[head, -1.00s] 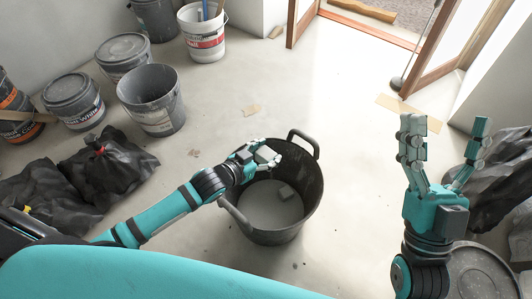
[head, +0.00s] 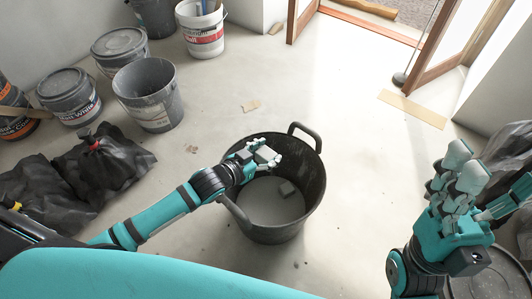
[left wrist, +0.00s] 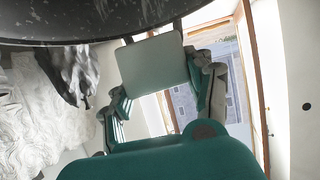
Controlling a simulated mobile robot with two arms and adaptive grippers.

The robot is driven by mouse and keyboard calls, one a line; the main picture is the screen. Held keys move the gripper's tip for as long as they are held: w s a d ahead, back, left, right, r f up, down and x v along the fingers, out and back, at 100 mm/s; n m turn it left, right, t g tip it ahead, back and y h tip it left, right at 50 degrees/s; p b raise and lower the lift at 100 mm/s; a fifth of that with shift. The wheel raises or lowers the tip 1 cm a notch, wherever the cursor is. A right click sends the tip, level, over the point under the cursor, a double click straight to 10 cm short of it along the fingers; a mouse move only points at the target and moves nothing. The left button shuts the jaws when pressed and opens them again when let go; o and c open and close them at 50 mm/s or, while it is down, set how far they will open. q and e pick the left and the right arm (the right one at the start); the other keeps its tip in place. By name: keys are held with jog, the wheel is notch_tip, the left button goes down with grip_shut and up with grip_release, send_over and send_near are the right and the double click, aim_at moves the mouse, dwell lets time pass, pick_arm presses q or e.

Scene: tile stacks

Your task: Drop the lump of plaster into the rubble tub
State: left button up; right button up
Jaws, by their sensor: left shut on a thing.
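The rubble tub (head: 309,190) is a round black tub with two loop handles, standing on the floor in the middle of the head view. My left gripper (head: 264,154) is over the far left part of the tub, shut on a pale lump of plaster (head: 267,156). In the left wrist view the lump (left wrist: 152,72) shows a flat, pale grey face between the two fingers. My right gripper (head: 493,170) is at the right, off the tub, with its fingers spread and nothing visible between them.
Several buckets, including a grey open one (head: 149,96) and a white one (head: 202,30), stand at the upper left. Black bags (head: 103,161) lie at the left. A doorway is at the upper right. The floor around the tub is mostly clear.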

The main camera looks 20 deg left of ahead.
pick_arm(q)
jog(key=o, duration=1.3)
jog(key=shift+o, duration=0.2)
jog(key=v, duration=1.2)
